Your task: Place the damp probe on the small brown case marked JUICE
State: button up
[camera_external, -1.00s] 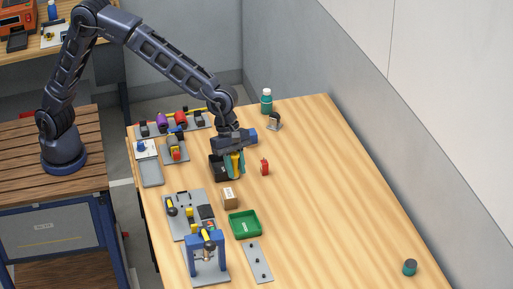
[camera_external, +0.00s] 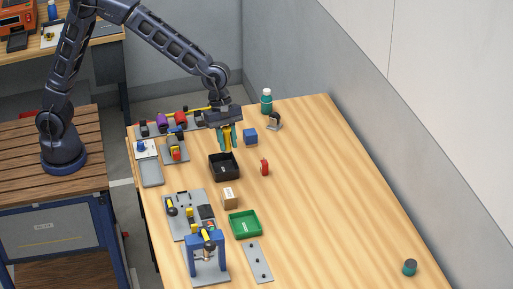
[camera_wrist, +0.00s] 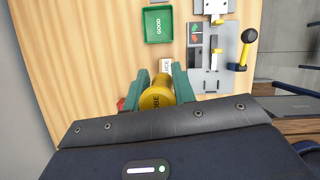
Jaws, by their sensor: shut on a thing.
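My gripper (camera_external: 227,147) is shut on the yellow damp probe (camera_wrist: 157,97), with a green finger on each side of it in the wrist view (camera_wrist: 160,76). Part of the lettering on the probe shows. The probe hangs in the air just behind the black open tray (camera_external: 224,168). The small brown case (camera_external: 230,198) stands on the table in front of that tray, apart from the gripper. Its white-labelled top shows just beyond the fingertips in the wrist view (camera_wrist: 166,65), partly hidden; the label is too small to read surely.
A green tray (camera_external: 244,224) marked GOOD lies in front of the case. A grey plate with clamps (camera_external: 185,216) is to its left. The table's right side is mostly clear.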

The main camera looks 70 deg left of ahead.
notch_tip(320, 180, down, 18)
jog(key=shift+r, duration=0.1)
dwell(0.5)
jog(key=o, duration=1)
